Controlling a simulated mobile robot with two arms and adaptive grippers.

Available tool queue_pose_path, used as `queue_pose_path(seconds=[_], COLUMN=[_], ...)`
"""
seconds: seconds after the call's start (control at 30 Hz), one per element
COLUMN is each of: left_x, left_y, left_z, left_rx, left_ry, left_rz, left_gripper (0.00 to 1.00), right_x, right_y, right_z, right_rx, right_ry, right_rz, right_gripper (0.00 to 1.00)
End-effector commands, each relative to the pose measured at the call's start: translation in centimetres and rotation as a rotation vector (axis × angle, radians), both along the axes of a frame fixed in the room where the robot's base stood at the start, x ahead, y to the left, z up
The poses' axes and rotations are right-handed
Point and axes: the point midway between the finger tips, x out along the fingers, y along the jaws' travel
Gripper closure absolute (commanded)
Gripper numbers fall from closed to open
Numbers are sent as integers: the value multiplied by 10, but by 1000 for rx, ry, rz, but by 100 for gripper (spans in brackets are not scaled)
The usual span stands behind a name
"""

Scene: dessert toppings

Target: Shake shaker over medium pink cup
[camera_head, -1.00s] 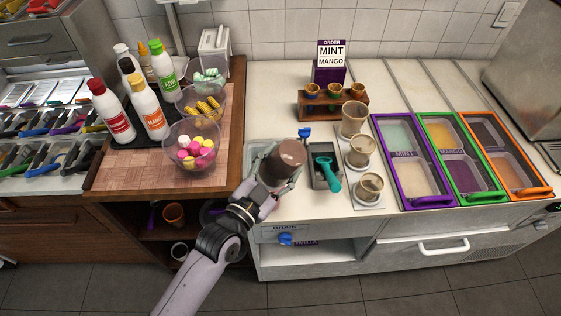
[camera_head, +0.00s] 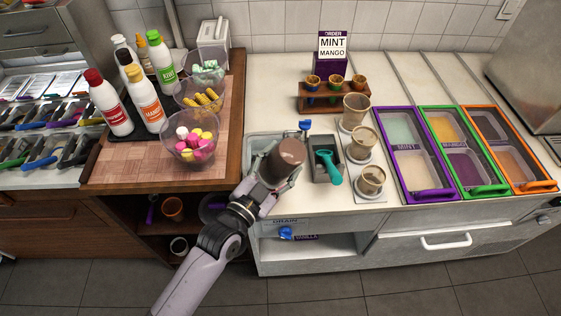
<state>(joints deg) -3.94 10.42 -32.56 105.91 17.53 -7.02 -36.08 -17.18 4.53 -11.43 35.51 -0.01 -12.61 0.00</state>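My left gripper (camera_head: 272,172) is shut on a brown cylindrical shaker (camera_head: 291,152), held tilted above the counter, with its dark end facing up and right. The fingers wrap its lower side and partly hide it. Three see-through tan-looking cups stand in a row to the right: a back cup (camera_head: 355,110), a middle cup (camera_head: 362,144) and a front cup (camera_head: 370,181). No cup looks clearly pink. The shaker is to the left of these cups, not above any of them. My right gripper is not in view.
A grey bin with a teal scoop (camera_head: 329,168) lies between shaker and cups. A wooden rack (camera_head: 334,97) stands behind, near the order sign (camera_head: 332,52). Framed topping tubs (camera_head: 416,195) fill the right. Bottles (camera_head: 110,107) and candy bowls (camera_head: 190,143) stand left.

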Motion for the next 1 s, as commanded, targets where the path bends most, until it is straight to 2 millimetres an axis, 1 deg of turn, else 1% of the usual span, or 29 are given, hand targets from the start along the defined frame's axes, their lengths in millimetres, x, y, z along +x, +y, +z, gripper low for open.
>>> queue_pose_path(seconds=[0.13,0.23,0.9,1.0], left_x=[0,0,0,0], left_y=[0,0,0,0], left_z=[3,7,55,61], left_rx=[-2,-2,-2,-2], left_ry=[-3,-3,-3,-3], left_rz=[1,1,0,0], left_gripper=[82,82,82,82], right_x=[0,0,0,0], right_y=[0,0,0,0], right_z=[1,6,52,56], right_rx=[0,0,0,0], right_ry=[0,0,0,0], right_rz=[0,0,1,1], right_gripper=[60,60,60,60])
